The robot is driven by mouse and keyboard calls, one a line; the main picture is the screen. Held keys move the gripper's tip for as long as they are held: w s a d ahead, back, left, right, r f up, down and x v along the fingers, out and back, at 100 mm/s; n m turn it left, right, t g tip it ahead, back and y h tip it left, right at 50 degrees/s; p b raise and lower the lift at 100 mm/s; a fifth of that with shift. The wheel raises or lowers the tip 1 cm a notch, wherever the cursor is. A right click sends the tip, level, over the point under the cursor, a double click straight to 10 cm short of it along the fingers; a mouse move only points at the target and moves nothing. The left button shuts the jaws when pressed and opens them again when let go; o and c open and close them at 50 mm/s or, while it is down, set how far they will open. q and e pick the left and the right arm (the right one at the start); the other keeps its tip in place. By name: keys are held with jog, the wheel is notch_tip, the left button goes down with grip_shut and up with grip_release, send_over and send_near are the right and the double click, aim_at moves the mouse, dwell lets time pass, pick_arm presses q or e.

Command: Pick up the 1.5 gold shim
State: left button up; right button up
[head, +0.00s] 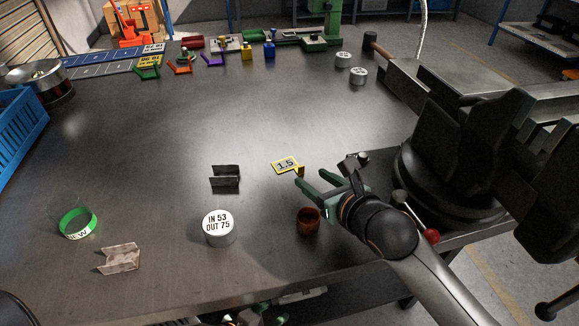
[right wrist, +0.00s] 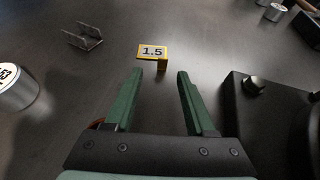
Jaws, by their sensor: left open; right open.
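The 1.5 gold shim (head: 285,164) lies on the dark table in the head view, a small yellow-edged plate with a "1.5" label and a short gold tab at its right. It also shows in the right wrist view (right wrist: 152,52), just beyond the fingers. My right gripper (head: 310,178) has green fingers, spread apart and empty, close to the shim's right and near side. In the right wrist view the fingertips (right wrist: 160,73) point toward the gold tab, with no visible contact.
A dark bracket (head: 225,177), a white "IN 53 OUT 75" cylinder (head: 218,224) and a copper-brown ring (head: 309,222) stand nearby. A green ring (head: 78,223) lies left. A black machine (head: 450,165) fills the right edge. The table's middle (head: 210,115) is clear.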

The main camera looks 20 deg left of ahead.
aim_at(302, 166)
jog(key=shift+x, duration=1.05)
jog(key=shift+w+a+r+p, duration=0.1)
jog(key=shift+w+a+p, duration=0.2)
jog(key=shift+w, duration=0.05)
jog(key=shift+x, duration=2.2)
jog(key=shift+w+d+r, duration=0.1)
jog(key=shift+w+d, duration=0.05)
grip_shut()
